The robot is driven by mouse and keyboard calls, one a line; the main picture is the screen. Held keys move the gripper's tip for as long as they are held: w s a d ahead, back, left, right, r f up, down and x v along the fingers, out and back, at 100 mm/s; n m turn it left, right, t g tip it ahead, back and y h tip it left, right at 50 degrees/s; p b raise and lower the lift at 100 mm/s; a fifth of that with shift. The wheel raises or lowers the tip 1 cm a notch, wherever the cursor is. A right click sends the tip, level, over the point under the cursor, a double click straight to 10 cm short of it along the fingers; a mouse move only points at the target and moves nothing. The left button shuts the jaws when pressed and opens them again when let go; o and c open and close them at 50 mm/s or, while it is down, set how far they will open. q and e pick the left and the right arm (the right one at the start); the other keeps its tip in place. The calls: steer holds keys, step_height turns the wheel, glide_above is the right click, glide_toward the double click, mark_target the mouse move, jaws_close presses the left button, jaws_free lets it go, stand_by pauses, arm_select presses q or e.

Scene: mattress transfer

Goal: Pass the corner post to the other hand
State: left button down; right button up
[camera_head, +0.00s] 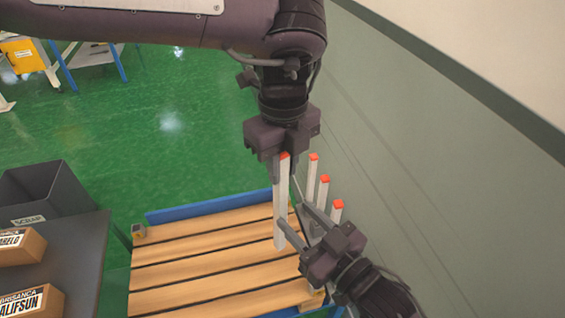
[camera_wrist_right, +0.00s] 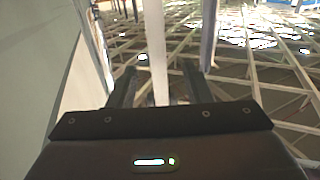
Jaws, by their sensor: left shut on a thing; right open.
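The corner post (camera_head: 280,205), a pale bar with a red-orange top, hangs upright below my left gripper (camera_head: 283,160), which is shut on its upper end. My right gripper (camera_head: 294,216) is open, below and to the right, its fingers reaching toward the post's lower part. In the right wrist view the post (camera_wrist_right: 157,50) runs up the middle, lined up between the two open fingers (camera_wrist_right: 160,88). I cannot tell how deep between the fingers it is.
Several similar red-topped posts (camera_head: 323,190) stand just right, near the grey-green wall (camera_head: 430,160). A slatted wooden pallet (camera_head: 205,268) with blue edging lies below. A grey scrap bin (camera_head: 45,192) and labelled boxes (camera_head: 30,302) are at left. Green floor (camera_head: 170,150) is open behind.

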steer(key=s+d+f+m+g+h, duration=0.1)
steer(key=d+f+h, duration=0.35)
steer(key=f, duration=0.85)
steer(key=d+f+m+g+h, duration=0.2)
steer(key=d+f, duration=0.5)
steer(key=f, duration=0.7)
steer(key=s+d+f+m+g+h, duration=0.1)
steer(key=d+f+h, duration=0.35)
steer(key=f, duration=0.85)
steer(key=s+d+f+m+g, duration=0.1)
steer(key=s+d+f+g, duration=0.4)
steer(key=s+f, duration=0.75)
steer(key=s+f+g, duration=0.1)
steer(key=s+f, duration=0.4)
steer(key=s, duration=0.3)
steer(key=s+d+f+m+g+h, duration=0.1)
steer(key=s+f, duration=0.3)
steer(key=s, duration=0.4)
steer(key=shift+f+g, duration=0.4)
steer(key=shift+g, duration=0.3)
steer(key=shift+w+d, duration=0.1)
